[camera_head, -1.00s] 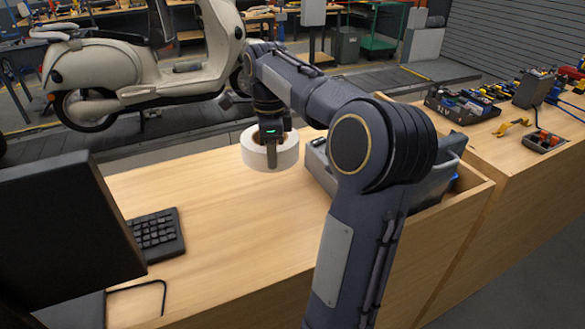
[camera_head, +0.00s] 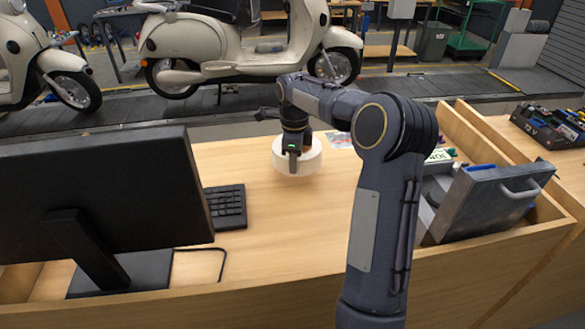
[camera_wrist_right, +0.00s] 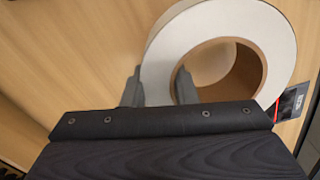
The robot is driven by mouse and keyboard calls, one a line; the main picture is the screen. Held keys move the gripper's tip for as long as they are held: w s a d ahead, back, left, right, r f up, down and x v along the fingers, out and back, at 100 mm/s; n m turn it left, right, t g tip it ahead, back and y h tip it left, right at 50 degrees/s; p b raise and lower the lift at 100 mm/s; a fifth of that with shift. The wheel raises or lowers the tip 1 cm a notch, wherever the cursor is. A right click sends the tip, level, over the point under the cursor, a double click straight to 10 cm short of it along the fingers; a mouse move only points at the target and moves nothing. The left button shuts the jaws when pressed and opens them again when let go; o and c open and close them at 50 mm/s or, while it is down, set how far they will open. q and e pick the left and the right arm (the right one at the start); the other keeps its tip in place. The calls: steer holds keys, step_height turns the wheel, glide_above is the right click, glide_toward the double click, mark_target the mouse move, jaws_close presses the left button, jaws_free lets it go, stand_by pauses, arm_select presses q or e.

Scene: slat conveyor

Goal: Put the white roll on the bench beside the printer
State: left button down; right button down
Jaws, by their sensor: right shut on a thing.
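The white roll (camera_head: 311,160) has a brown core and is at the bench's far side, behind the keyboard's right end. My right gripper (camera_head: 293,160) is shut on the roll's ring wall. The right wrist view shows the roll (camera_wrist_right: 218,18) with one finger outside the ring and one in its core. The roll is flat or nearly so; whether it touches the bench (camera_head: 285,225) I cannot tell. I cannot pick out a printer for sure. My left gripper is not in view.
A black monitor (camera_head: 100,190) and a keyboard (camera_head: 227,207) stand left. A grey box with a handle (camera_head: 490,200) is right of my arm, in a wooden-sided bay. Scooters (camera_head: 240,45) stand beyond. The bench middle is clear.

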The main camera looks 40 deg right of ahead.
steer(key=shift+w+a+f, duration=0.1)
steer(key=shift+w+f, duration=0.05)
steer(key=shift+f, duration=0.8)
steer(key=shift+w+f, duration=0.15)
steer(key=shift+f, duration=0.75)
steer(key=shift+f, duration=0.15)
steer(key=c, duration=1.1)
jaws_free()
steer(key=shift+c, duration=0.2)
step_height(320, 180, up, 12)
steer(key=shift+r, duration=0.15)
